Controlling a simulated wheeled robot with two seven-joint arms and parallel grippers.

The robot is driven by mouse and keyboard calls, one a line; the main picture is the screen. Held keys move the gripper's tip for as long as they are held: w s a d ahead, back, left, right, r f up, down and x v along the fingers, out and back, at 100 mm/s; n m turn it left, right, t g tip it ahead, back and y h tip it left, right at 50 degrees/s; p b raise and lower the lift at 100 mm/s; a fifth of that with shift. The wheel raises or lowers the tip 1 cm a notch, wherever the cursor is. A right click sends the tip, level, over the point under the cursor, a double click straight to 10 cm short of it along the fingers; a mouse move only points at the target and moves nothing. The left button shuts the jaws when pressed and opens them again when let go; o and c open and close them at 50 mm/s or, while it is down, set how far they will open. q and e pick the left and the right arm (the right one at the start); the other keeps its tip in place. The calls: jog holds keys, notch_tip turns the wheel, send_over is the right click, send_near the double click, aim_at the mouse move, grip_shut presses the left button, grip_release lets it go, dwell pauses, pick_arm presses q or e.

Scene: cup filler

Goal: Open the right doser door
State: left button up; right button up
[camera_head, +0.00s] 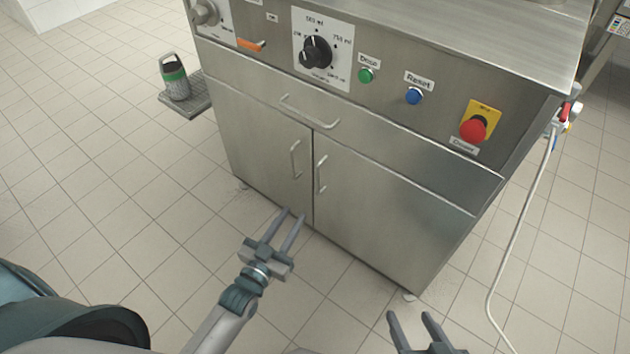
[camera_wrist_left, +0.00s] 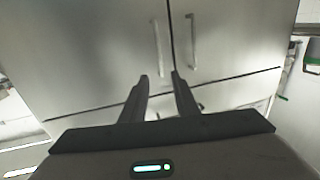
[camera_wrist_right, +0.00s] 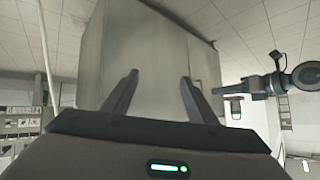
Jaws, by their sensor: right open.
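The right doser door (camera_head: 385,215) is a steel cabinet door and is closed. Its vertical handle (camera_head: 320,174) is near the centre seam. The left door (camera_head: 265,140) is also closed, with its handle (camera_head: 295,158) beside the seam. My left gripper (camera_head: 281,222) is open and empty, in front of and below the handles, touching neither. In the left wrist view the picture is flipped, so the right door's handle (camera_wrist_left: 157,42) appears left of the seam. My right gripper (camera_head: 411,318) is open and empty at the bottom edge, well away from the door.
A drawer front (camera_head: 350,135) with a handle lies above the doors. The panel above has a black dial (camera_head: 315,52), green button (camera_head: 366,75), blue button (camera_head: 413,96) and red emergency knob (camera_head: 473,129). A white cable (camera_head: 515,240) hangs at right. The tiled floor in front is clear.

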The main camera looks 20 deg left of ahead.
pick_arm(q)
jog(key=w+d+b, duration=0.1)
jog(key=w+d, duration=0.1)
jog(key=w, duration=1.2)
jog(key=shift+w+b, duration=0.15)
jog(key=shift+b, duration=0.2)
pick_arm(e)
jog(key=w+a+r+t+y, duration=0.1)
jog(key=w+a+r+t, duration=0.1)
jog(key=r, duration=0.3)
jog(key=shift+w+r+t, duration=0.25)
jog(key=shift+w+t, duration=0.3)
jog(key=shift+t, duration=0.35)
pick_arm(q)
jog(key=shift+d, duration=0.1)
pick_arm(e)
jog(key=shift+a, duration=0.1)
pick_arm(q)
grip_shut()
